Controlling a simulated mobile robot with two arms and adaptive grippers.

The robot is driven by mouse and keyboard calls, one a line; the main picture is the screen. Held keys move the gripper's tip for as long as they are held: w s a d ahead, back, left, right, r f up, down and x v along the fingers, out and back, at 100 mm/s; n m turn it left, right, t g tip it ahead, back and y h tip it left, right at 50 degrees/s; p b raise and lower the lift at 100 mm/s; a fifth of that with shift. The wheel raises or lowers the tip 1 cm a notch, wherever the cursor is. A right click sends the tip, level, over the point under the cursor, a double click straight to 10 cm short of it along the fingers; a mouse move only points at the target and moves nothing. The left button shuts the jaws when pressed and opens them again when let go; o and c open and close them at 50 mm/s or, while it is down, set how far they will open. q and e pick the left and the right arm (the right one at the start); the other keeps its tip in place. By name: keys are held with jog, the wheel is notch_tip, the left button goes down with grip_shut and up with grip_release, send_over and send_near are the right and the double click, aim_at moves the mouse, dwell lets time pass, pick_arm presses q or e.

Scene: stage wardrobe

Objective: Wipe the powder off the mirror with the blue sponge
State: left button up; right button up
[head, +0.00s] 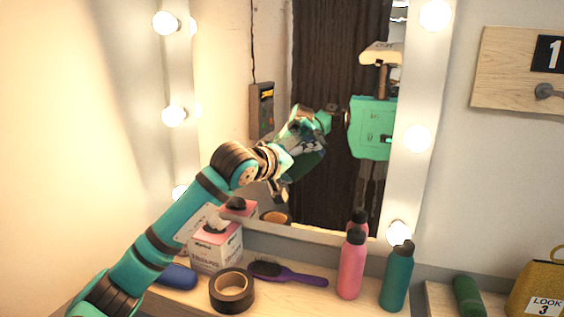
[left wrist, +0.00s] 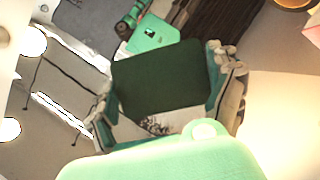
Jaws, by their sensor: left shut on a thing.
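The mirror (head: 335,205) stands upright behind the counter, in a white frame with lit bulbs. My left gripper (head: 302,160) reaches up in front of the glass in the head view. In the left wrist view, its fingers (left wrist: 165,95) are shut on a dark green, flat, rounded pad (left wrist: 155,80). I cannot tell whether the pad touches the glass. A blue rounded block (head: 178,276) lies on the counter at the left, partly hidden by my arm. I cannot clearly make out powder; the gripper covers part of the mirror. My right gripper is not in view.
On the counter are a tissue box (head: 216,248), a roll of dark tape (head: 232,291), a purple hairbrush (head: 288,273), a pink bottle (head: 352,265) and a teal bottle (head: 397,278). Further right are a green rolled thing (head: 468,297) and a yellow bag (head: 535,290).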

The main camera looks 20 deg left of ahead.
aim_at(313, 155)
pick_arm(q)
jog(key=shift+w+d+b, duration=0.1)
jog(key=shift+d+b, duration=0.25)
jog(key=shift+d, duration=1.35)
jog(key=shift+r+p, duration=0.5)
jog(key=shift+r, duration=0.5)
jog(key=shift+a+f+b, duration=0.1)
jog(key=shift+a+b, duration=0.25)
jog(key=shift+a, duration=0.55)
jog(key=a+r+p, duration=0.1)
jog(key=a+r, duration=0.1)
jog(key=a, duration=0.9)
jog(key=shift+s, duration=0.3)
jog(key=shift+w+d+f, duration=0.15)
jog(key=shift+d, duration=1.5)
jog(key=shift+c, duration=0.2)
jog(key=shift+w+d+b, duration=0.15)
jog(key=shift+d+b, duration=0.45)
jog(key=shift+d, duration=1.8)
jog(key=shift+w+d+b, duration=0.1)
jog(key=shift+d+b, duration=0.5)
jog(key=shift+d, duration=1.8)
